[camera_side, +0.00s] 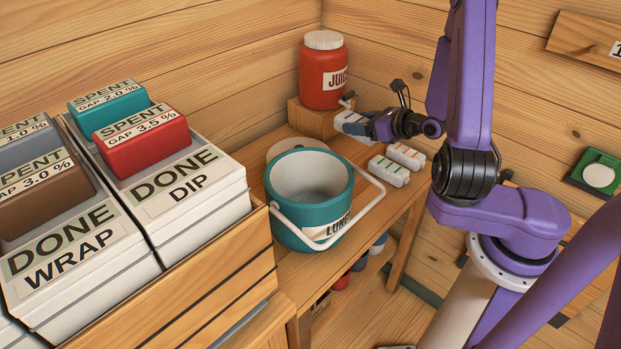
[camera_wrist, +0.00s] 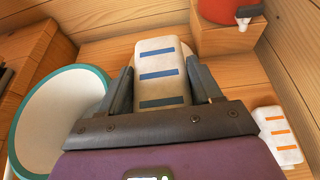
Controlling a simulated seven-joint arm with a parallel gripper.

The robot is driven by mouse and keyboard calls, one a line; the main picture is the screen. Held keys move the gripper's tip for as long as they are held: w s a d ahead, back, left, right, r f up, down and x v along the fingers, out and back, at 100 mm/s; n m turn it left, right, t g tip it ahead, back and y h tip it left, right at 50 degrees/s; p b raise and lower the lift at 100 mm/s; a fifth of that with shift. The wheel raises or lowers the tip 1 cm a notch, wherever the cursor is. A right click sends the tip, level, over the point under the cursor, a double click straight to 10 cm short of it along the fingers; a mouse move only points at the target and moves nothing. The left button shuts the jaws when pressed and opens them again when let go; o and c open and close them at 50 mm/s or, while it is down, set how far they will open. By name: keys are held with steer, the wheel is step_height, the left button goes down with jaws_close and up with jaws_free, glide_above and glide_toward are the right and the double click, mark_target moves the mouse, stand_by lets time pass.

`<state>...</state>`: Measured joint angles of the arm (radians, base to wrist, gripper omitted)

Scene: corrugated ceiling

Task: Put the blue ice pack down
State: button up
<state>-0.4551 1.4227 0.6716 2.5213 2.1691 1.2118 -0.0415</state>
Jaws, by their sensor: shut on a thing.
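The blue ice pack (camera_side: 350,122) is a white block with blue stripes; it also shows in the wrist view (camera_wrist: 162,72). My gripper (camera_side: 368,128) is shut on it, with one dark finger on each side in the wrist view (camera_wrist: 163,88). The pack is over the back part of the wooden bench (camera_side: 290,318), near the block under the juice jar. Whether its underside touches the bench I cannot tell. My gripper hides its near end.
An orange-striped pack (camera_side: 406,155) and a green-striped pack (camera_side: 389,171) lie to the right. A teal lunch pail (camera_side: 283,222) stands open in front, its handle down and its lid (camera_side: 288,146) behind. A red juice jar (camera_side: 323,80) stands on a wooden block (camera_side: 309,118).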

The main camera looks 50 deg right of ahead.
mark_target(356, 188)
steer(key=shift+s+d+f, duration=0.15)
steer(key=shift+d+f, duration=0.2)
steer(key=shift+f, duration=0.3)
step_height(356, 188, down, 17)
steer(key=shift+f, duration=0.2)
steer(key=shift+f, duration=0.1)
stand_by(0.3)
steer(key=o, duration=1.2)
steer(key=shift+o, duration=0.2)
steer(key=v, duration=1.2)
steer(key=shift+a, duration=0.15)
